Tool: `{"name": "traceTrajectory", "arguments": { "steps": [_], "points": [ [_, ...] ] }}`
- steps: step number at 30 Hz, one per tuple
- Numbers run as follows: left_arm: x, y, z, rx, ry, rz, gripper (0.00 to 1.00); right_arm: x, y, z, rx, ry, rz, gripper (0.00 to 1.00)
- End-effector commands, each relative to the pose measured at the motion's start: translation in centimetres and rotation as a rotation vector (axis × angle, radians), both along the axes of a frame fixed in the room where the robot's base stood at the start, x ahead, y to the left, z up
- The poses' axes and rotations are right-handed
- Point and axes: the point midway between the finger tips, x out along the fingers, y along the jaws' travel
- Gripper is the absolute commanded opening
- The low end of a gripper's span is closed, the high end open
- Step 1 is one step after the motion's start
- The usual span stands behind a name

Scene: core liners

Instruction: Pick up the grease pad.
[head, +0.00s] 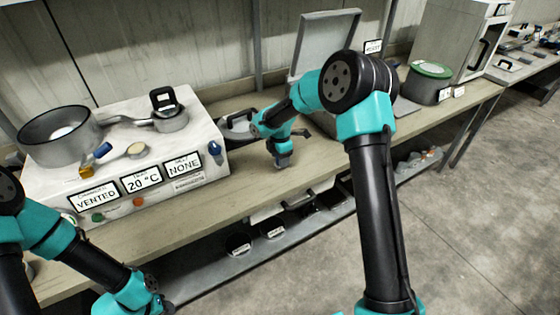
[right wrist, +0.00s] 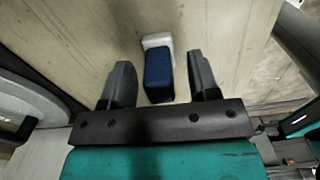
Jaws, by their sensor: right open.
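A small block with a blue top and a white end (right wrist: 158,72), which looks like the grease pad, lies on the wooden bench in the right wrist view. My right gripper (right wrist: 160,62) is open, with one finger on each side of the block and a gap to each. In the head view my right gripper (head: 283,162) points down over the bench, right of the white console, and the block cannot be made out there. My left gripper (head: 160,303) is low at the left edge of the head view, partly cut off; its fingers do not show clearly.
The white console (head: 150,150) with a grey bowl (head: 60,137) and labels stands at left. A dark round-handled pan (head: 238,124) sits behind my right gripper. An open-lidded box (head: 325,42) is behind my right arm. A green-topped drum (head: 430,80) stands further right.

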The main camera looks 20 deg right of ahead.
Motion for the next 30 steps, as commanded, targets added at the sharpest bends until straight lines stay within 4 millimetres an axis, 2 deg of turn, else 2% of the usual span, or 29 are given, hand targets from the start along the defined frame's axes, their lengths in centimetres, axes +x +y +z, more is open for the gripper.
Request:
{"name": "traceTrajectory", "arguments": {
  "steps": [4,18,30],
  "points": [
    [0.0,0.0,0.0,0.0,0.0,0.0,0.43,0.0,0.01,-0.93,0.0,0.0,-0.001,0.55],
    [0.0,0.0,0.0,0.0,0.0,0.0,0.43,0.02,0.01,-0.92,0.0,-0.001,0.0,0.54],
    [0.0,0.0,0.0,0.0,0.0,0.0,0.43,0.02,0.01,-0.92,0.0,-0.001,0.0,0.16]
  ]
}}
